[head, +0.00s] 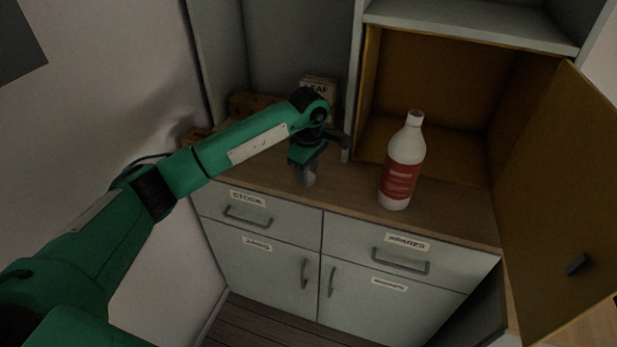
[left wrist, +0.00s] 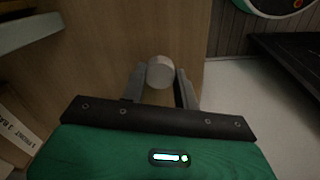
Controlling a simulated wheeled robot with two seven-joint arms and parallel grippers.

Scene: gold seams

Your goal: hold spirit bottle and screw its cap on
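The spirit bottle (head: 397,188), white with a red label, stands upright on the wooden counter, apart from my grippers. Its top is white; I cannot tell whether a cap sits on it. My left gripper (head: 306,172) points down over the counter, left of the bottle. In the left wrist view a pale grey round thing (left wrist: 160,72), perhaps the cap, lies between the two fingers of the left gripper (left wrist: 161,78). The fingers are close on both sides of it; I cannot tell whether they touch it. My right gripper is not in view.
An open yellow-brown cabinet (head: 440,85) is behind the bottle, its door (head: 560,210) swung out at the right. A small labelled box (head: 318,87) stands at the back left. The counter (head: 350,190) is clear between gripper and bottle. Drawers are below.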

